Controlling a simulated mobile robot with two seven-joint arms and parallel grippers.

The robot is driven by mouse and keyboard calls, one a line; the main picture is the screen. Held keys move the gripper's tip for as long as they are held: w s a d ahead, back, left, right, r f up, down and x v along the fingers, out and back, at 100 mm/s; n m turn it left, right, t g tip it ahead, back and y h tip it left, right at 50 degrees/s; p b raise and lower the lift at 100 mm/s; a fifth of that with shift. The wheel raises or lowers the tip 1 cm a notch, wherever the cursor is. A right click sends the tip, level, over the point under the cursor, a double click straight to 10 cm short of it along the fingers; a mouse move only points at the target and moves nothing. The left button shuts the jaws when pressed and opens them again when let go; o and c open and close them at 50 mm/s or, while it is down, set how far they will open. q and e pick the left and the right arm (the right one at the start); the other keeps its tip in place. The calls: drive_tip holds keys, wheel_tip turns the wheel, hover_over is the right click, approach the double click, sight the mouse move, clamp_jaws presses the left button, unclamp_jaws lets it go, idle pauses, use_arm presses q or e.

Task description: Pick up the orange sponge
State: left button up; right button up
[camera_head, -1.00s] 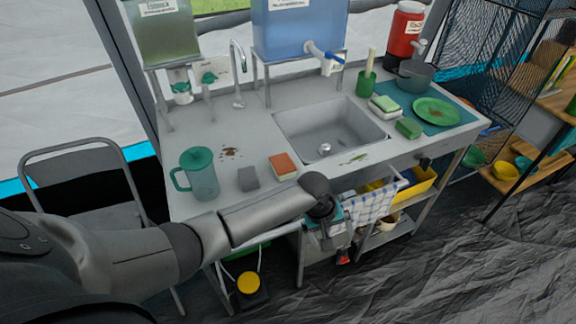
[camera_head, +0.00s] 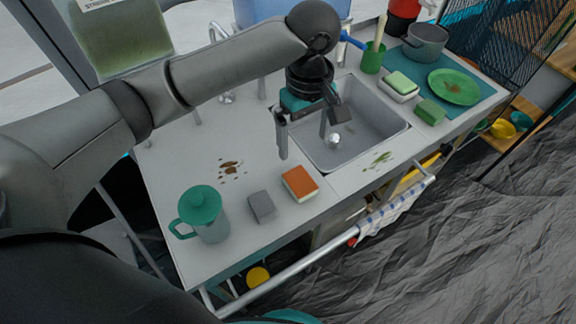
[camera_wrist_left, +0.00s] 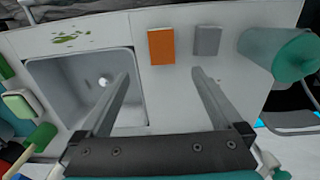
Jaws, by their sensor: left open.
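The orange sponge (camera_head: 300,183), a block with an orange top and a pale lower layer, lies on the grey counter in front of the sink's left end. It also shows in the left wrist view (camera_wrist_left: 161,46), between and beyond the two fingers. My left gripper (camera_head: 304,146) is open and empty above the counter, over the left part of the sink and behind the sponge. Its fingers also show in the left wrist view (camera_wrist_left: 160,74). It is apart from the sponge. My right gripper is not in view.
A grey sponge (camera_head: 261,206) lies close left of the orange one, then a jug with a teal lid (camera_head: 203,212). Brown crumbs (camera_head: 231,169) lie behind. The sink (camera_head: 367,139) is to the right, with green sponges (camera_head: 431,112) beyond. The counter's front edge has a rail (camera_head: 320,257).

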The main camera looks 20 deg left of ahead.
use_arm(q)
drive_tip(key=b, duration=0.2)
hover_over(300, 181)
drive_tip(key=f, duration=0.9)
drive_tip(key=shift+w+d+f, duration=0.1)
drive_tip(key=shift+d, duration=0.1)
drive_tip(key=f, duration=0.1)
drive_tip(key=f+b, duration=0.1)
drive_tip(key=f, duration=0.1)
drive_tip(key=f+b, duration=0.1)
drive_tip(key=f, duration=0.1)
drive_tip(key=shift+a+f, duration=0.2)
drive_tip(key=shift+a, duration=0.05)
drive_tip(key=shift+f, duration=0.3)
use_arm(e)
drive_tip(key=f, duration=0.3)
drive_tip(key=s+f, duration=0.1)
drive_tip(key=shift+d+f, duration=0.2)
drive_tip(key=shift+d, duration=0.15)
use_arm(q)
drive_tip(key=shift+c, duration=0.7)
drive_tip(key=c, duration=1.3)
wheel_tip(300, 181, up, 20)
drive_tip(key=p, duration=0.5)
drive_tip(key=shift+r, duration=0.1)
drive_tip(key=shift+c, duration=0.2)
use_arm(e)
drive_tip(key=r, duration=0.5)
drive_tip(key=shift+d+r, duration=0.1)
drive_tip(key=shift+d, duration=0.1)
